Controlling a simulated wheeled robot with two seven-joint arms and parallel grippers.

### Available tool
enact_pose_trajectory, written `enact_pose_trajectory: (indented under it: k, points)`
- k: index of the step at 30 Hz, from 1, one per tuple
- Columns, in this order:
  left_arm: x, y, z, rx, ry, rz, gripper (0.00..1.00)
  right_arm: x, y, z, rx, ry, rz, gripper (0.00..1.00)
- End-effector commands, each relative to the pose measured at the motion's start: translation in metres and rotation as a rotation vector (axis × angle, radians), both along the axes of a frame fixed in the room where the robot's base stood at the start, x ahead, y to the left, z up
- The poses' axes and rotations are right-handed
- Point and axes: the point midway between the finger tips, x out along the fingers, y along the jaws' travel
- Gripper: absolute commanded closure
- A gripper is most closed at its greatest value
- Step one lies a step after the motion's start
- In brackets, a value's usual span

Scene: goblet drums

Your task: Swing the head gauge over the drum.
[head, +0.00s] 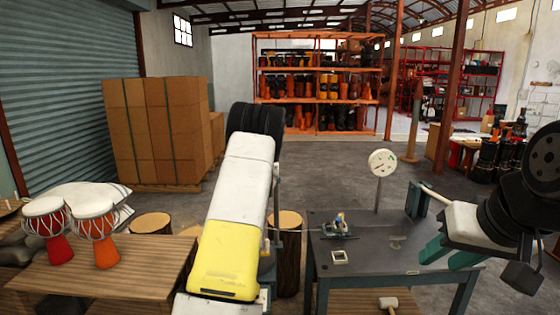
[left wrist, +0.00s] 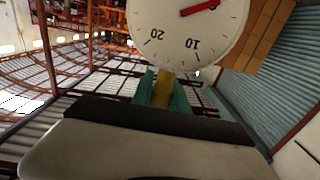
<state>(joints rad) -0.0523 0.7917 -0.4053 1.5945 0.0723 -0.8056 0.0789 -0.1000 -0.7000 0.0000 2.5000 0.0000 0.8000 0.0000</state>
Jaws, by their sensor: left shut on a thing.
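Two goblet drums with white heads, a red-based one (head: 57,247) and an orange-based one (head: 106,252), stand on the wooden table at left. A round white dial gauge (head: 382,162) stands on a thin stem at the grey workbench. In the left wrist view a white dial (left wrist: 188,25) with a red needle is close up; I cannot tell if it is the same gauge. My left gripper (left wrist: 162,88) is shut on a yellow piece (left wrist: 163,90) just below that dial; my arm hides this gripper in the head view. My right gripper (head: 448,255) is open and empty over the workbench's right side.
The grey workbench (head: 365,262) holds a small fixture (head: 338,227) and a small square block (head: 340,257). A mallet (head: 388,304) lies lower down. Wooden stumps (head: 151,223) stand behind the drum table (head: 140,268). Cartons (head: 155,130) are stacked at back left.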

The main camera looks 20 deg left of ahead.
Motion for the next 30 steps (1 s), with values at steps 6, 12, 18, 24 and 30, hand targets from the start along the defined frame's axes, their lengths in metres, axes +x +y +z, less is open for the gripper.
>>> enact_pose_trajectory:
  k: [6,12,18,24,30]
  points:
    - [0.000,-0.001,0.000,0.000,-0.001,-0.002,0.65,0.000,0.000,0.000,0.000,0.000,0.000,0.64]
    - [0.000,-0.001,0.000,0.000,-0.001,-0.001,0.58,0.000,0.000,0.000,0.000,0.000,0.000,0.64]
    - [-0.003,-0.002,0.001,-0.001,-0.001,-0.001,0.58,0.000,0.000,0.000,0.000,0.000,0.000,0.64]
    - [-0.028,-0.009,0.001,-0.001,0.000,-0.002,0.58,0.000,0.000,0.000,0.000,0.000,0.000,0.64]
    - [-0.060,-0.018,0.001,-0.002,-0.001,-0.001,0.58,0.000,0.000,0.000,0.000,0.000,0.000,0.64]
